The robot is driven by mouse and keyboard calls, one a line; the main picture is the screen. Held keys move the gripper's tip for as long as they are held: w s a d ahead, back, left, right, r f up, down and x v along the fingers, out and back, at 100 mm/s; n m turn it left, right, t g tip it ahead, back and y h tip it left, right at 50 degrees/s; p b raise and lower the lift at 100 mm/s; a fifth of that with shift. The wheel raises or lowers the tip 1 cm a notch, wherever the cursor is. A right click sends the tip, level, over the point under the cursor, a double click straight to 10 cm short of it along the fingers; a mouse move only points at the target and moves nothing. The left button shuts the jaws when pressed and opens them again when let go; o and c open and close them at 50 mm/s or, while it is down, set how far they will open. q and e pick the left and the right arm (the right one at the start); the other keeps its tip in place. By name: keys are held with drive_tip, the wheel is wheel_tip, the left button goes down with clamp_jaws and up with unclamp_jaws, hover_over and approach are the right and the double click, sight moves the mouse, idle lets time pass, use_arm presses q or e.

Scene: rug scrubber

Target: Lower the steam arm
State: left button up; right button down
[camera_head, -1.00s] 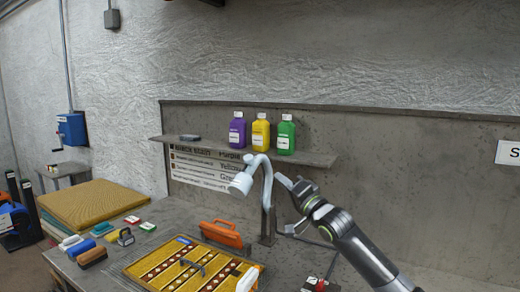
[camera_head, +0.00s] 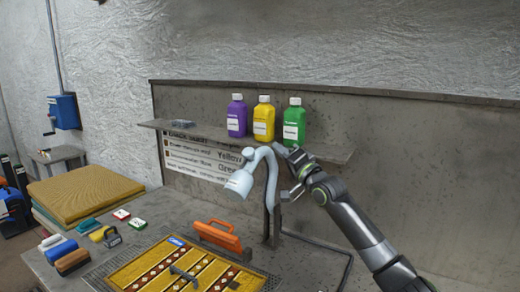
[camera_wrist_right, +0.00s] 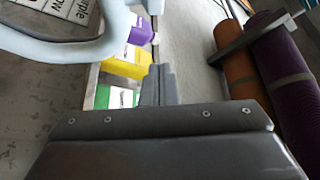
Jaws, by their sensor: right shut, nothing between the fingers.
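The steam arm (camera_head: 270,183) is a pale blue-white curved pipe on a dark post at the back of the bench. It arches up and to the left, and its wide nozzle (camera_head: 238,184) points down above the bench. My right gripper (camera_head: 284,153) is shut and empty, just right of the top of the arch; I cannot tell whether it touches. In the right wrist view the shut fingers (camera_wrist_right: 157,86) point away, and the pale pipe (camera_wrist_right: 50,48) curves across the upper left. My left gripper is not in view.
Purple (camera_head: 237,117), yellow (camera_head: 264,119) and green (camera_head: 293,121) bottles stand on the shelf (camera_head: 335,153) behind the gripper. A patterned rug (camera_head: 150,275), an orange-handled tool (camera_head: 217,236) and several brushes lie on the bench. Rolled rugs (camera_wrist_right: 285,60) show in the right wrist view.

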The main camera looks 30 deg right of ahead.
sight(260, 150)
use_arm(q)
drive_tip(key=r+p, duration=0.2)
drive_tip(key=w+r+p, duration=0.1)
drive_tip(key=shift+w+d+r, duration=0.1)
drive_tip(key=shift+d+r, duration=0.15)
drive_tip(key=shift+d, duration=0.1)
use_arm(e)
drive_tip(key=w+a, duration=0.2)
drive_tip(key=w, duration=0.1)
drive_tip(key=w+a, duration=0.2)
drive_tip(key=shift+f, duration=0.35)
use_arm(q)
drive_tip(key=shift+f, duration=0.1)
